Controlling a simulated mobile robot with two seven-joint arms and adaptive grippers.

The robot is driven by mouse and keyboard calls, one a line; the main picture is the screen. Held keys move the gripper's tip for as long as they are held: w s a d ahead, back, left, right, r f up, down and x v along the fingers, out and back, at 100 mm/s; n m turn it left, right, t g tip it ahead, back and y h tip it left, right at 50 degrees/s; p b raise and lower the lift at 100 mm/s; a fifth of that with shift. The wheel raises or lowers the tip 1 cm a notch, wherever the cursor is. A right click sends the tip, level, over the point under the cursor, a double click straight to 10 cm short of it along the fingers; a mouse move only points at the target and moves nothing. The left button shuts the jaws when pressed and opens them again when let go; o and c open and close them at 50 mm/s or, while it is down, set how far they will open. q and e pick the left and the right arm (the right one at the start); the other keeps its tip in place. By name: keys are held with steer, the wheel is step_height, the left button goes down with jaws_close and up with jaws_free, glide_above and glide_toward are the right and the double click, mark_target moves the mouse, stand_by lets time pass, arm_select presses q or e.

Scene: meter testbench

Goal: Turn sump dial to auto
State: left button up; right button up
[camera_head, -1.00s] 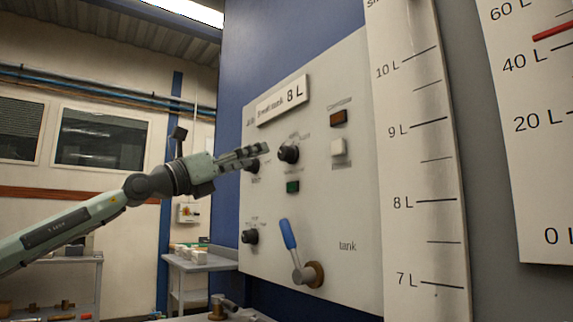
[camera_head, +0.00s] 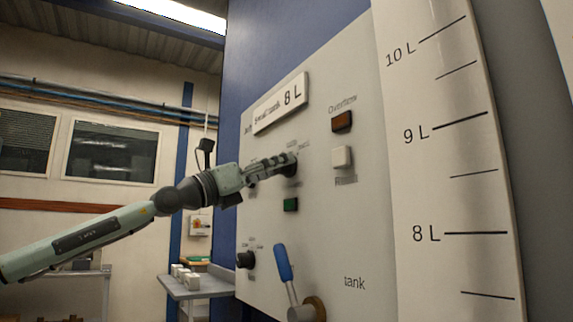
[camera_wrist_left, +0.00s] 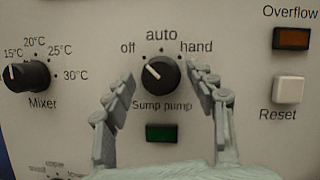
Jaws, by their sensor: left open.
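The sump pump dial (camera_wrist_left: 160,74) is a round black knob on the white panel, marked off, auto and hand. Its white pointer line is tilted to the upper left, toward off. My left gripper (camera_wrist_left: 158,95) is open, with one finger on each side below the dial, and the dial shows clear of both fingers. In the head view the left gripper (camera_head: 285,166) comes from the left and its fingertips cover part of the dial (camera_head: 290,168). I cannot tell whether they touch it. My right gripper is not in view.
The mixer dial (camera_wrist_left: 27,76) is left of the sump dial. A green button (camera_wrist_left: 161,132) sits below it, between the fingers. The overflow lamp (camera_wrist_left: 291,39) and reset button (camera_wrist_left: 288,89) are right. A blue-handled lever (camera_head: 284,265) sticks out lower on the panel.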

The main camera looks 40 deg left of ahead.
arm_select(q)
steer(key=shift+w+r, duration=0.1)
steer(key=shift+w, duration=0.1)
steer(key=shift+c, duration=0.6)
steer(key=c, duration=1)
steer(key=shift+c, duration=0.2)
